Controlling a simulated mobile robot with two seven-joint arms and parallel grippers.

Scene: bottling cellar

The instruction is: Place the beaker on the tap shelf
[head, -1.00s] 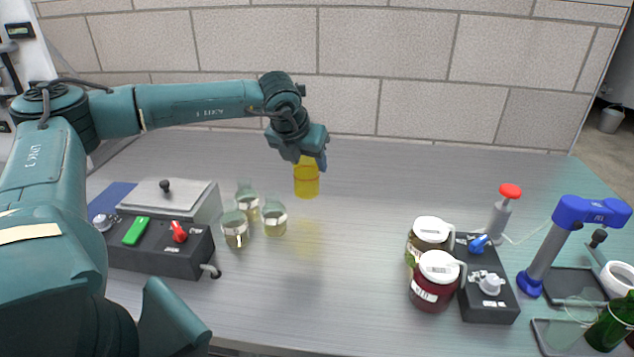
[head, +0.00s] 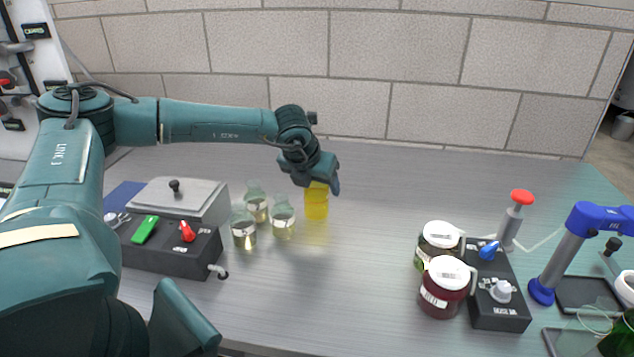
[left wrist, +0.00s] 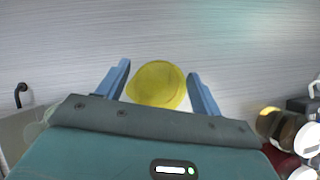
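In the left wrist view the beaker (left wrist: 157,84) fills most of the room between the two blue fingers (left wrist: 160,85). Its base is close to the table; I cannot tell whether it touches. A blue tap (head: 570,235) stands at the far right, with a dark flat shelf (head: 588,294) beside its foot, well away from the beaker. My right gripper is not in view.
Several glass jars (head: 283,222) of pale liquid stand just left of the beaker, by a dark control box (head: 170,250). Two lidded jugs (head: 442,290), a black box (head: 500,310) and a red-topped pump (head: 515,215) stand before the tap. The middle table is clear.

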